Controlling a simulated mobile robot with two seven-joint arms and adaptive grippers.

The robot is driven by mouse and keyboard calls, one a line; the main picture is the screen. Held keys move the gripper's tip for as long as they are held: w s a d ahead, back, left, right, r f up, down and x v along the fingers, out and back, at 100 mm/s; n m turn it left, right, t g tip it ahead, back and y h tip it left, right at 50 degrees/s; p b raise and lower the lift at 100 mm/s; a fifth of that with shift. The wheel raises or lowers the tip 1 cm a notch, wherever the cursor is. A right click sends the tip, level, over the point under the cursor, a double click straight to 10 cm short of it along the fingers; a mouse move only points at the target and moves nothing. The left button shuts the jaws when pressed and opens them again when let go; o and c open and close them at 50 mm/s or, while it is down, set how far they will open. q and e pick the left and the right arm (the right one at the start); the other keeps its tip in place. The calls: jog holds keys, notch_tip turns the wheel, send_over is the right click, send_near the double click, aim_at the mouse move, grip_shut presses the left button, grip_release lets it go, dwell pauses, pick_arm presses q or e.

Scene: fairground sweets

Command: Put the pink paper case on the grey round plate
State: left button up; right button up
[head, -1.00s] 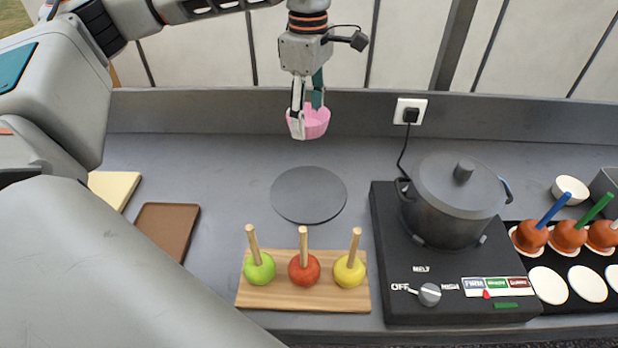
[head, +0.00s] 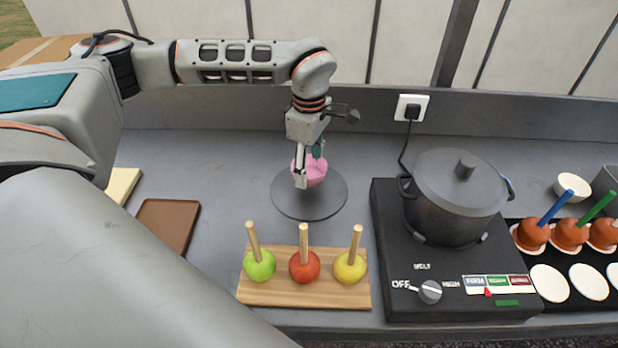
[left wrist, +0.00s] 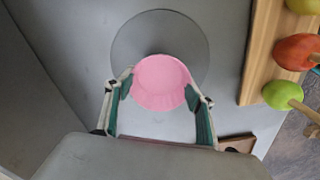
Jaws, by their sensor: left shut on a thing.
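The pink paper case (head: 316,172) is held in my left gripper (head: 308,178), whose fingers are shut on it. In the left wrist view the case (left wrist: 161,82) sits between the two fingertips of the left gripper (left wrist: 158,100), its open side facing the camera. The grey round plate (head: 309,208) lies flat on the counter; the case is over its back part in the head view. The plate (left wrist: 140,28) also shows beyond the case in the left wrist view. I cannot tell whether the case touches the plate. My right gripper is not in view.
A wooden board (head: 303,292) with three apples on sticks stands in front of the plate. A black hotplate (head: 388,255) with a lidded pot (head: 455,200) stands to the right. A brown tray (head: 168,226) lies to the left.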

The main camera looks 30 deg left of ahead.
aim_at(309, 175)
pick_arm(q)
jog(key=shift+f, duration=2.1)
jog(key=shift+f, duration=0.1)
jog(key=o, duration=0.8)
jog(key=shift+o, duration=0.2)
notch_tip(309, 175, up, 12)
